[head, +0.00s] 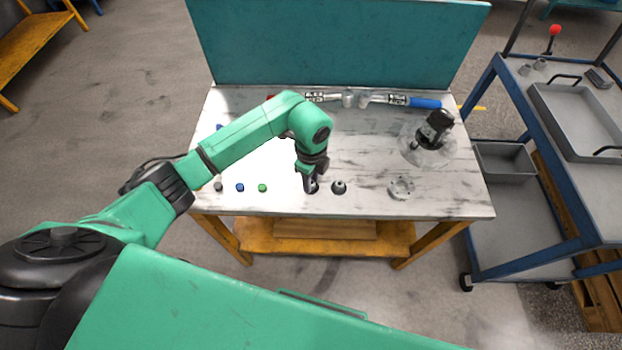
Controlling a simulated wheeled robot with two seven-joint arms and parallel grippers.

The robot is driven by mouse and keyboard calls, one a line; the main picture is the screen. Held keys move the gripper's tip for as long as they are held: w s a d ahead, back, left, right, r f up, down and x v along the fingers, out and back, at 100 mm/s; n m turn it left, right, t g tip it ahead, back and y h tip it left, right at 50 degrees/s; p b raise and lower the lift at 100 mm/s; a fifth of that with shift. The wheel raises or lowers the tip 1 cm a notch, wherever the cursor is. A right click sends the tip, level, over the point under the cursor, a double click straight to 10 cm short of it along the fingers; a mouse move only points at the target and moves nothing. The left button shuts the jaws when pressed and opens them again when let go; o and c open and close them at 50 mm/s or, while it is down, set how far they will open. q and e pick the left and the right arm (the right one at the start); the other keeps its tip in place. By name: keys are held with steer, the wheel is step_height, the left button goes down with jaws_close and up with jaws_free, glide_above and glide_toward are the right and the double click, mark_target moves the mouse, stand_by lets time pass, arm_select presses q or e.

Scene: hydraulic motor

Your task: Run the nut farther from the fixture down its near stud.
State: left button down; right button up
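My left gripper (312,184) points down at the front middle of the table, over a small dark round piece (313,189) that it partly covers. I cannot tell whether its fingers are open or closed on that piece. A second dark round piece, perhaps a nut (339,187), stands just to the right, apart from the gripper. The fixture seems to be the pale round base (412,146) at the right, with a black motor body (436,127) on it. Its studs are too small to make out. My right gripper is not in view.
A grey flange-like part (401,188) lies at the front right. Small grey (218,186), blue (240,187) and green (262,188) pieces stand at the front left. Wrench-like tools (400,100) lie along the back. A cart (530,125) stands at the right. The table's centre right is clear.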

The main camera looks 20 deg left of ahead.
arm_select(q)
steer(key=shift+r+p, duration=2.55)
steer(key=shift+r, duration=0.5)
